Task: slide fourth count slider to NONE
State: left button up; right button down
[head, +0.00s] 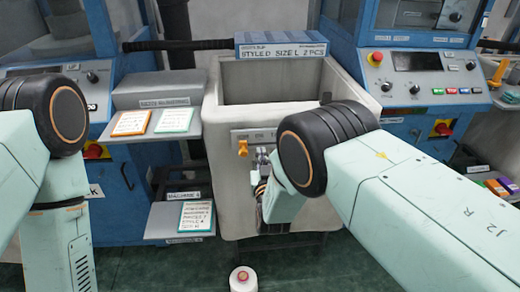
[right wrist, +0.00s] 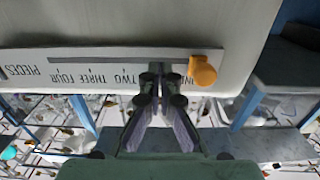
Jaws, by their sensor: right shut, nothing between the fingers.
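The count slider has an orange knob (head: 243,147) on a pale scale strip on the front of the grey bin (head: 223,200). In the right wrist view, which is upside down, the orange knob (right wrist: 203,70) sits near the right end of the dark slot (right wrist: 110,60). TWO, THREE, FOUR and PIECES are legible to its left; a word by the knob is partly hidden. My right gripper (right wrist: 160,72) is shut and empty, its tips in front of the strip, just left of the knob and seemingly apart from it. My left gripper is out of view.
A blue sign (head: 281,50) reading STYLED SIZE L 2 PCS lies on the bin's back rim. A shelf with two cards (head: 131,123) stands left of the bin. Blue machines flank it. A white spool (head: 243,279) is on the floor in front.

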jog(key=s+p, duration=0.4)
jog(key=s, duration=0.2)
jog(key=shift+d+p, duration=0.15)
jog(key=shift+p, duration=0.2)
jog(key=s+d+f+n+g+b, duration=0.1)
jog(key=s+d+f+g, duration=0.35)
jog(key=s+f, duration=0.4)
jog(key=s+d+f+g+b, duration=0.1)
jog(key=s+d+f+g, duration=0.35)
jog(key=s+f, duration=0.4)
jog(key=s+d+m+g+b, duration=0.1)
jog(key=s+d+g, duration=0.3)
jog(key=s, duration=0.9)
jog(key=s+d+g+b, duration=0.4)
jog(key=s+g, duration=0.1)
jog(key=s, duration=0.8)
jog(key=shift+d+r+m+h+b, duration=0.2)
jog(key=shift+m+h+b, duration=0.1)
jog(key=shift+m, duration=0.1)
